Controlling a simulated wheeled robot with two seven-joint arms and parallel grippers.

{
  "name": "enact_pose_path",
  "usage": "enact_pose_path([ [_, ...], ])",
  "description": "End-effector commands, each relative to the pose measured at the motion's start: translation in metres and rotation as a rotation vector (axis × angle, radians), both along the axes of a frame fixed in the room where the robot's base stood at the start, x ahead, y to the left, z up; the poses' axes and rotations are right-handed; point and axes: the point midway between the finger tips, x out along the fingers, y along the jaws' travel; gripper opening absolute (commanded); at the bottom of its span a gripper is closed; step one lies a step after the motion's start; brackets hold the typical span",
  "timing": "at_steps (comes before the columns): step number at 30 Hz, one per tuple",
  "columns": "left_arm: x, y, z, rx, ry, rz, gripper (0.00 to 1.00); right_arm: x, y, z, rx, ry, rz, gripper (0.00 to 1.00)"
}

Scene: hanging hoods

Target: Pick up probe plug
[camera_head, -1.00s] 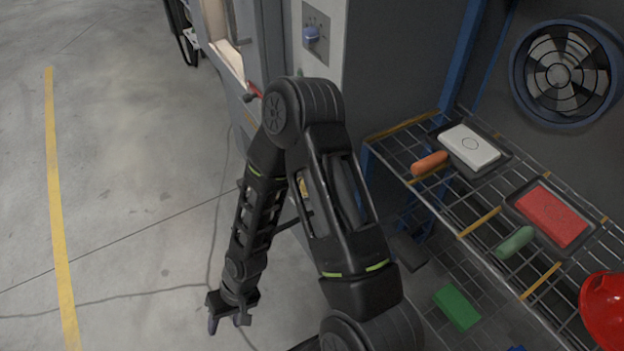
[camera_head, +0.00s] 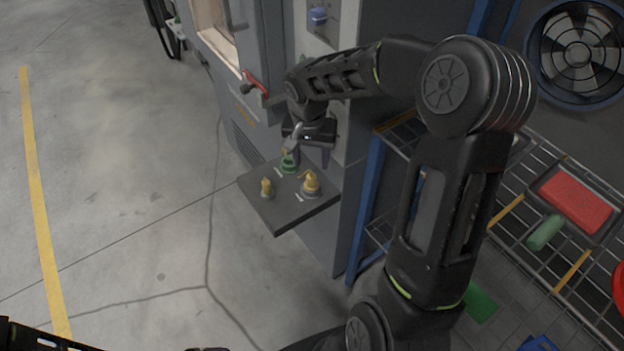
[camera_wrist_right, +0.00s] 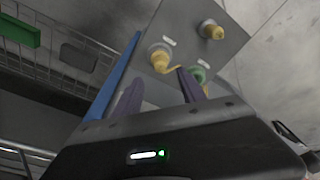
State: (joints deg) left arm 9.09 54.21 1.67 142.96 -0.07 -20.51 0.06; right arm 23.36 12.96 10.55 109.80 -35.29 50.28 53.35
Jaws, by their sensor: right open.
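A dark plate (camera_head: 278,221) juts from the cabinet front and bears a green plug (camera_head: 288,165), a left yellow plug (camera_head: 266,188) and a right yellow plug (camera_head: 311,184). I cannot tell which is the probe plug. My right gripper (camera_head: 309,155) is open and empty above the plate's back part, one finger close by the green plug. In the right wrist view, the open fingers (camera_wrist_right: 158,88) point toward the plate (camera_wrist_right: 239,42). A yellow plug (camera_wrist_right: 161,57) shows between and beyond them, and the green plug (camera_wrist_right: 197,75) is partly hidden behind one finger.
The grey cabinet (camera_head: 315,235) with a red handle (camera_head: 256,83) and blue knob (camera_head: 317,16) stands behind the plate. Open floor lies left.

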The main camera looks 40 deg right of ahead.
Motion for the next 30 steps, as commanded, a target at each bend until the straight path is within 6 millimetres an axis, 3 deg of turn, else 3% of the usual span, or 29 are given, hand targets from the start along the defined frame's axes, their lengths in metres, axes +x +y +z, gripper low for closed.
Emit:
enact_pose_path([
  [7, 0.0, 0.0, 0.0, 0.0, 0.001, 0.0, 0.91, 0.0, 0.001, -0.002, 0.002, 0.001, 0.002, 0.48],
  [15, 0.0, 0.0, 0.001, 0.0, 0.001, 0.0, 0.91, 0.002, -0.001, -0.026, 0.002, 0.003, 0.004, 0.48],
  [25, 0.0, 0.0, 0.002, 0.0, 0.0, 0.0, 0.91, 0.003, -0.002, -0.029, 0.002, 0.002, 0.004, 0.48],
  [30, 0.0, 0.0, 0.006, 0.0, 0.001, 0.0, 0.91, 0.004, -0.003, -0.046, 0.004, 0.004, 0.003, 0.48],
])
